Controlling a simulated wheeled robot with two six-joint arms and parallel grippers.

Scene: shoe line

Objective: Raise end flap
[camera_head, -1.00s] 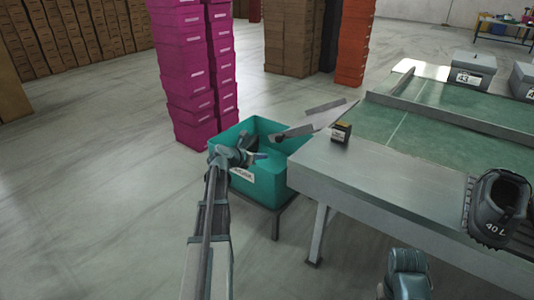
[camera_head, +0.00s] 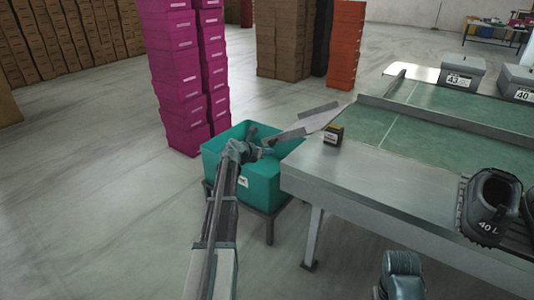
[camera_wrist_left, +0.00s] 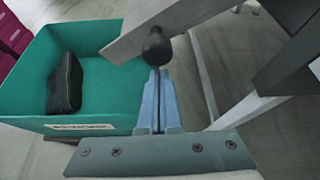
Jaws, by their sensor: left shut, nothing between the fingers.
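The end flap (camera_head: 312,124) is a grey metal plate at the far left end of the green-topped line, hanging out over the teal bin's right side. In the left wrist view the grey flap (camera_wrist_left: 200,14) crosses the top, with a round black knob (camera_wrist_left: 156,46) on it. My left gripper (camera_head: 268,151) is over the teal bin, close to the flap's lower edge. Its blue fingers (camera_wrist_left: 158,75) are shut and empty, their tips just below the knob in the picture; whether they touch is unclear.
The teal bin (camera_head: 262,190) stands on a low stand beside the line; a dark shoe (camera_wrist_left: 66,82) lies in it. A small dark box (camera_head: 334,133) sits on the metal table end (camera_head: 325,168). Magenta boxes (camera_head: 180,80) are stacked behind the bin. A black shoe (camera_head: 490,205) stands at right.

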